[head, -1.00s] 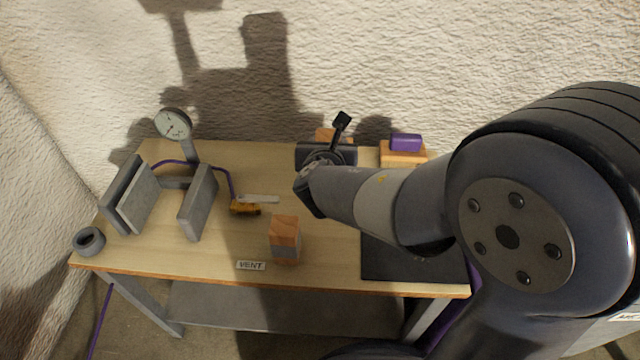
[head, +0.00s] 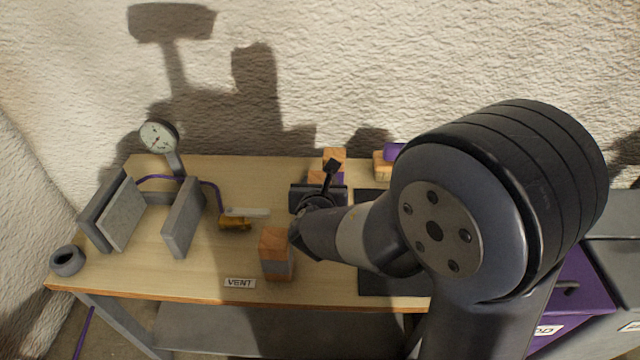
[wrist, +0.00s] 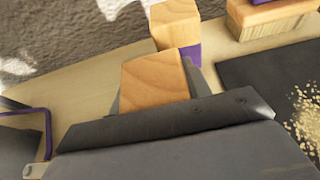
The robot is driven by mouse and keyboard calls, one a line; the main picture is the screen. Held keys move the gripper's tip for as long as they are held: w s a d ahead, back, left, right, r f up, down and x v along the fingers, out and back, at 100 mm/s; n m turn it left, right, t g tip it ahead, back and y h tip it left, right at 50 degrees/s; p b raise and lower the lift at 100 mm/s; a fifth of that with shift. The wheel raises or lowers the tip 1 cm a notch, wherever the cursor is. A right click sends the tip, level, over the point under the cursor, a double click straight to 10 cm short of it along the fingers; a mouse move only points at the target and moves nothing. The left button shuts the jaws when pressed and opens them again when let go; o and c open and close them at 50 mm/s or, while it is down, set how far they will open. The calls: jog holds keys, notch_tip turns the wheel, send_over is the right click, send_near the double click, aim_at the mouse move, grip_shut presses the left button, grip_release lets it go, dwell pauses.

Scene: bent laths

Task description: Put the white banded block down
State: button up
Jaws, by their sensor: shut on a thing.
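My gripper (head: 318,192) is over the back middle of the table, its jaws dark plates. In the wrist view my gripper (wrist: 158,92) is shut on a wooden block (wrist: 153,78). Only its plain wood end shows; any white band is hidden by the jaws. I cannot tell whether its underside touches the table. Just behind it stands a wooden block with a purple band (wrist: 175,24), also in the head view (head: 334,157). Another wooden block with a grey band (head: 276,252) stands near the front edge, left of my gripper.
A dark mat (head: 380,283) with pale crumbs (wrist: 306,115) lies right. A wooden brush with a purple top (wrist: 270,14) is behind it. Left are upright grey plates (head: 182,218), a dial gauge (head: 158,135), a yellow-handled tool (head: 236,223) and a VENT label (head: 240,283).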

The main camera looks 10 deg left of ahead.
jog(key=o, duration=1.1)
jog(key=shift+r+p, duration=0.25)
jog(key=shift+p, duration=0.15)
jog(key=p+v, duration=0.3)
jog(key=v, duration=0.9)
jog(key=shift+f, duration=0.2)
